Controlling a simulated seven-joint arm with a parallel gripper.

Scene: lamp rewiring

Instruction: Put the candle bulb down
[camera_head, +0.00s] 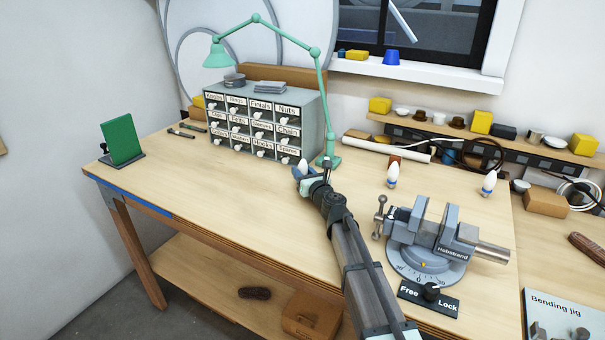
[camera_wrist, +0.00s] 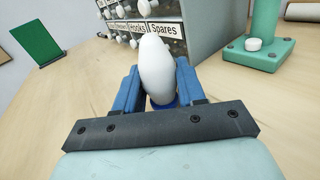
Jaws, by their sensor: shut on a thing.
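A white candle bulb (camera_wrist: 157,68) with a blue base stands upright between the blue fingers of my gripper (camera_wrist: 158,88) in the wrist view. My gripper is shut on it. In the head view my gripper (camera_head: 304,171) is near the middle of the bench, in front of the drawer cabinet, and the held bulb (camera_head: 303,164) shows as a small white tip. I cannot tell whether the bulb's base touches the bench.
The labelled drawer cabinet (camera_head: 264,122) and the green lamp's base (camera_head: 327,161) stand close behind my gripper. A grey vise (camera_head: 432,232) is to the right. A green board (camera_head: 122,140) stands at the far left. The bench top (camera_head: 215,195) left of my gripper is clear.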

